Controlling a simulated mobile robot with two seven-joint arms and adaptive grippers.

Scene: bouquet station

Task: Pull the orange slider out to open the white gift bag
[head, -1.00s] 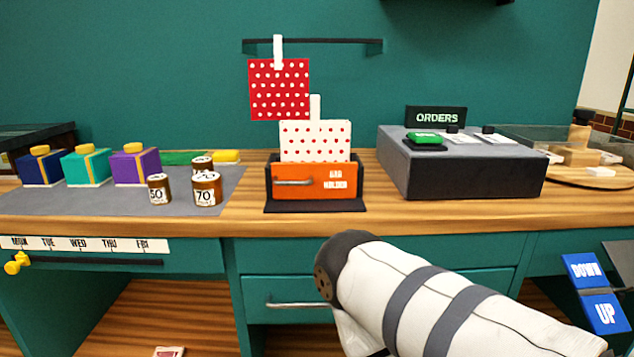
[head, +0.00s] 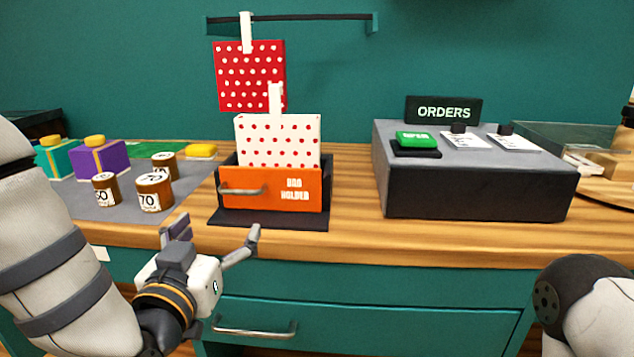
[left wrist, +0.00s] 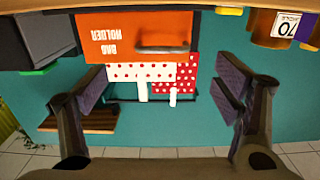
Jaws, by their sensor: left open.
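The orange slider (head: 270,189), marked "BAG HOLDER" with a metal handle (head: 243,191), is the front of a dark holder on the wooden counter. The white gift bag (head: 278,142) with red dots stands upright behind it, with a white strip at its top. My left gripper (head: 212,238) is open and empty, in front of the counter edge, below and apart from the slider. In the left wrist view the slider (left wrist: 137,35) and white bag (left wrist: 135,72) appear upside down between the spread fingers. My right gripper is out of view; only part of my right arm shows.
A red dotted bag (head: 250,78) hangs from a rail behind. Brown weights (head: 154,192) and ribboned boxes (head: 100,157) stand on a grey mat at left. A grey orders box (head: 470,170) stands at right. A drawer with a handle (head: 255,332) is below the counter.

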